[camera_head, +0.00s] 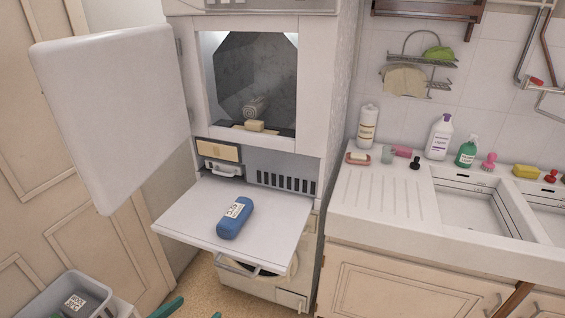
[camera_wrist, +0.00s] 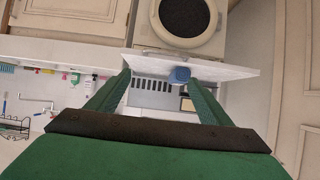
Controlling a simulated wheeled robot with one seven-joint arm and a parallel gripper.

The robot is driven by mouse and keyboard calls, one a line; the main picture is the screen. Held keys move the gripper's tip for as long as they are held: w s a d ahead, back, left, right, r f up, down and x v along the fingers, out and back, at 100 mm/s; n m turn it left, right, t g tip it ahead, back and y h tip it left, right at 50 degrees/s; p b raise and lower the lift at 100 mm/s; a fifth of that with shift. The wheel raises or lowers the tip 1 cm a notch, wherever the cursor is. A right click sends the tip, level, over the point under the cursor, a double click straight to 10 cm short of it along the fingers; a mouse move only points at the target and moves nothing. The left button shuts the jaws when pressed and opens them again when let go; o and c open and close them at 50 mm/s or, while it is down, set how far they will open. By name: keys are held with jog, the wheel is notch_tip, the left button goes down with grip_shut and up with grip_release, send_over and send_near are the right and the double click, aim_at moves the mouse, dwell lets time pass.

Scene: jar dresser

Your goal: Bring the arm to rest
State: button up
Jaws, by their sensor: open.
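My gripper (camera_head: 200,306) shows only as two green fingertips at the bottom edge of the head view. In the wrist view my gripper (camera_wrist: 160,80) has its two green fingers spread wide, with nothing held between them. A blue rounded cylinder (camera_head: 236,217) with a white label lies on the white flat shelf (camera_head: 185,214) that juts from the tall cabinet. The blue cylinder also shows in the upside-down wrist view (camera_wrist: 180,75), beyond the fingers and apart from them. The rest of my arm is out of the head view.
A white door (camera_head: 118,110) stands open at the left of the lit compartment (camera_head: 255,75), which holds a yellowish block (camera_head: 254,126) and a rolled item. A grey basket (camera_head: 72,300) is at the lower left. A sink counter (camera_head: 385,205) with bottles is at the right.

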jog(key=s+d+f+n+t+y, duration=0.1)
jog(key=s+d+f+n+y, duration=0.1)
jog(key=d+f+n, duration=0.35)
jog(key=s+d+f+n+y, duration=0.2)
jog(key=d+f, duration=0.5)
jog(key=f, duration=0.4)
jog(key=s+d+r+m+t, duration=0.1)
jog(key=s+d, duration=0.3)
jog(key=s, duration=0.6)
jog(key=s+d+r+m+t, duration=0.2)
jog(key=s+d+r, duration=0.1)
jog(key=s, duration=0.8)
jog(key=shift+s+d+r, duration=0.15)
jog(key=shift+s+d, duration=0.15)
jog(key=shift+d, duration=0.2)
jog(key=shift+m, duration=0.25)
